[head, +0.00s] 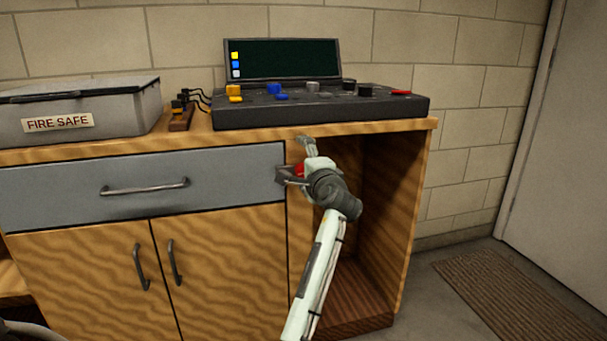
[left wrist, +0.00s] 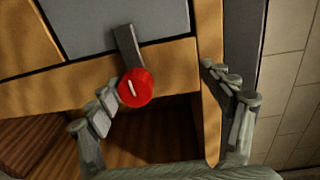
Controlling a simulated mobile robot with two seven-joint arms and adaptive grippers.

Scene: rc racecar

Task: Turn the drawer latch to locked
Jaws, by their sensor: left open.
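The drawer latch is a dark grey bar (head: 285,174) with a round red knob (head: 299,169), on the cabinet frame at the right end of the grey drawer (head: 225,170). In the left wrist view the knob (left wrist: 136,87) has a white mark, and the bar (left wrist: 127,45) reaches over the drawer front. My left gripper (head: 304,157) is at the latch and partly covers it in the head view. In the left wrist view it is open (left wrist: 158,80), with the knob close to its left finger; contact is unclear. My right gripper is not in view.
An open cubby (head: 385,190) lies right of the latch. A control console (head: 320,112) and a grey fire safe (head: 75,110) stand on the cabinet top. The drawer handle (head: 145,187) and two door handles (head: 140,268) stick out to the left.

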